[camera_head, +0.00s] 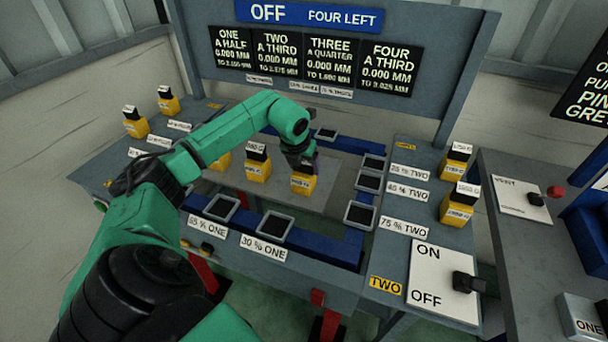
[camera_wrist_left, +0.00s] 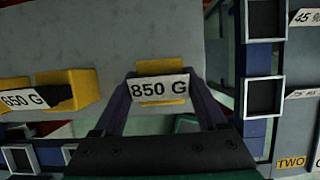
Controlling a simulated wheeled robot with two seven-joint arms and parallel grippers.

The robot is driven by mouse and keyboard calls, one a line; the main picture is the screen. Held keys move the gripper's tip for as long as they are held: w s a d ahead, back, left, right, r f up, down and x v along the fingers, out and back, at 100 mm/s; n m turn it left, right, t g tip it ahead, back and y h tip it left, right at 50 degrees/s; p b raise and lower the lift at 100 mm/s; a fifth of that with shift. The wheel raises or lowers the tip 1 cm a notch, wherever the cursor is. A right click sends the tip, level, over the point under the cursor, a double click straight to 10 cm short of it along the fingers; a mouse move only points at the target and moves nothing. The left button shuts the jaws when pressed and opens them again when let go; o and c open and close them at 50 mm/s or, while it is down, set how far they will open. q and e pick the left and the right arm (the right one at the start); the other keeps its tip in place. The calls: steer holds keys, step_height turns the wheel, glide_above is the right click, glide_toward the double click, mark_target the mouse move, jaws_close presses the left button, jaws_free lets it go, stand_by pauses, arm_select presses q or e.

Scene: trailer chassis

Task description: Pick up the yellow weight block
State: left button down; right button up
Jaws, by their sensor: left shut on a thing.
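A yellow weight block (camera_head: 303,185) with a dark top stands near the middle of the grey bench. My left gripper (camera_head: 303,167) comes down on it from above. In the left wrist view the yellow block (camera_wrist_left: 160,67) sits between the two fingers of my left gripper (camera_wrist_left: 169,88), with a white "850 G" label facing the camera. The gripper is shut on it. I cannot tell whether the block touches the bench. Another yellow block (camera_head: 257,172) stands just to its left, and it shows labelled "650 G" in the wrist view (camera_wrist_left: 85,90). My right gripper is out of view.
Square trays (camera_head: 359,214) line the blue frame around the middle. Yellow blocks stand at the left (camera_head: 135,127) and right (camera_head: 457,213) edges. An ON/OFF switch panel (camera_head: 437,285) lies front right. A display board (camera_head: 330,75) rises behind.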

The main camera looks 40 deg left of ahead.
arm_select(q)
steer(key=shift+w+r, duration=0.1)
steer(key=shift+r, duration=0.55)
step_height(320, 180, up, 19)
steer(key=shift+f, duration=0.15)
